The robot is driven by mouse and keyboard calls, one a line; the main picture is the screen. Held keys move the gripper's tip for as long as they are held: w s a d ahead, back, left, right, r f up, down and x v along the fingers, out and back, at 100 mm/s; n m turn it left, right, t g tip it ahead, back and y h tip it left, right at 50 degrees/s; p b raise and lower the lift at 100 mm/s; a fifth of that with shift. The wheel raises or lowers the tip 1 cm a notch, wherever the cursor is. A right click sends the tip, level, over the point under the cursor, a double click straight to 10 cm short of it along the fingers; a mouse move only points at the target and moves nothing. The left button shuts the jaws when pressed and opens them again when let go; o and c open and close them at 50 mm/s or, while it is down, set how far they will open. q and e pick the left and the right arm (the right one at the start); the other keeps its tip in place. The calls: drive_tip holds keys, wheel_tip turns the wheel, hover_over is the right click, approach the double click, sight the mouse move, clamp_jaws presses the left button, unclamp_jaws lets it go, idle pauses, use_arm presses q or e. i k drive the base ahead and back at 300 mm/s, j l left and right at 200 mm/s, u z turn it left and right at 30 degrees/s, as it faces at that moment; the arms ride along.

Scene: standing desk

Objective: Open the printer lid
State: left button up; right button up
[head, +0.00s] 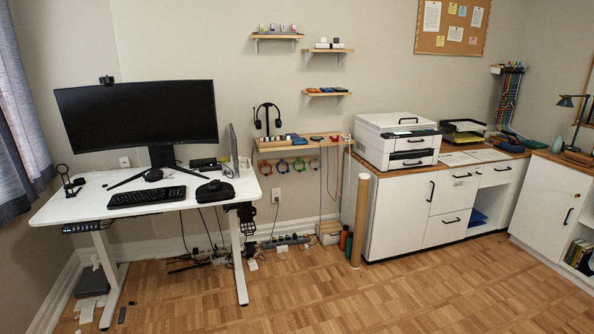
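The white printer (397,143) stands on the left end of the white cabinet's wooden top, right of the picture's middle. Its lid (396,119) lies flat on top and looks closed. A dark handle shows on the lid, and another dark handle shows lower on the printer's front. Neither of my grippers is in the head view, so nothing of mine is seen touching the printer.
The white cabinet (412,212) has drawers and doors with dark handles. A tall cardboard tube (360,221) stands at its left corner. A paper tray (462,131) sits right of the printer. A standing desk (140,193) is at left. The wooden floor (330,295) in front is clear.

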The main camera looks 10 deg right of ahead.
sight(384, 121)
drive_tip(key=i+z, duration=0.3)
drive_tip(key=i, duration=0.2)
drive_tip(key=i+z, duration=0.25)
drive_tip(key=i, duration=0.2)
drive_tip(key=i+j+z, duration=0.1)
drive_tip(key=i+z, duration=0.2)
drive_tip(key=i, duration=0.2)
drive_tip(key=i+j+z, duration=0.25)
drive_tip(key=i, duration=0.2)
drive_tip(key=i+l+z, duration=0.35)
drive_tip(key=i, duration=0.7)
drive_tip(key=i+z, duration=0.4)
drive_tip(key=i, duration=0.65)
drive_tip(key=i+l+u, duration=0.25)
drive_tip(key=i, duration=0.15)
drive_tip(key=i+l+u, duration=0.3)
drive_tip(key=i, duration=0.15)
drive_tip(key=j, duration=0.1)
